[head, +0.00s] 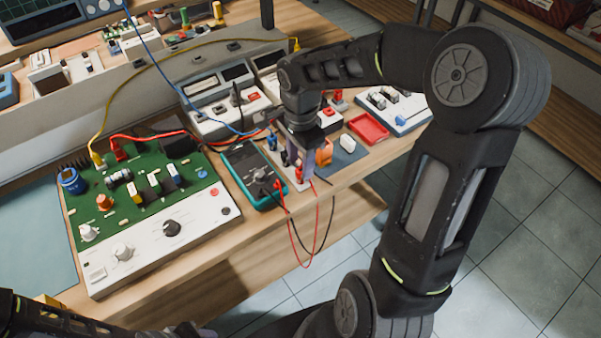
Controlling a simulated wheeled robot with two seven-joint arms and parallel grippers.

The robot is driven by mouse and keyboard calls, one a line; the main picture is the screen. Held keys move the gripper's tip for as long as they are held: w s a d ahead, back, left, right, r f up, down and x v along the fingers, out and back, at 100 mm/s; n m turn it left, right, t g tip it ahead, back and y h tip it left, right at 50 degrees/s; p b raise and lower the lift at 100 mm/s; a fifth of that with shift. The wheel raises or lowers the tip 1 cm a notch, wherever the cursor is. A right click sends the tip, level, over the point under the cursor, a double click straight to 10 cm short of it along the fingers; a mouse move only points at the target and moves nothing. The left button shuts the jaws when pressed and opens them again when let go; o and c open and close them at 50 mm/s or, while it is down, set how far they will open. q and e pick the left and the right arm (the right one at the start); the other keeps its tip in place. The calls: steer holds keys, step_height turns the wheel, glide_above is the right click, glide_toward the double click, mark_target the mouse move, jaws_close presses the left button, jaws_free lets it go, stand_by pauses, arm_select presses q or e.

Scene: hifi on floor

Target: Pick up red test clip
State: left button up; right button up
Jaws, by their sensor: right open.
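A small red clip (299,174) shows at the tips of my right gripper (298,166), above the table near its front edge. The right gripper points down and is open around or just beside this clip; I cannot tell if the fingers touch it. Another red piece (279,185) with a thin red lead lies at the right edge of the teal multimeter (252,175). A red plug (118,151) with a red cable sits on the green circuit board (140,205). Part of my left arm shows at the bottom left; its gripper (186,329) is mostly cut off.
A red tray (367,128), an orange piece (324,154) and a white block (347,143) stand close right of the gripper. Red and black leads hang over the table's front edge. Grey instruments (215,100) stand behind. The tiled floor at right is clear.

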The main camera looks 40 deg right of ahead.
mark_target(301, 170)
steer(key=shift+f, duration=1.95)
steer(key=shift+c, duration=0.2)
jaws_close()
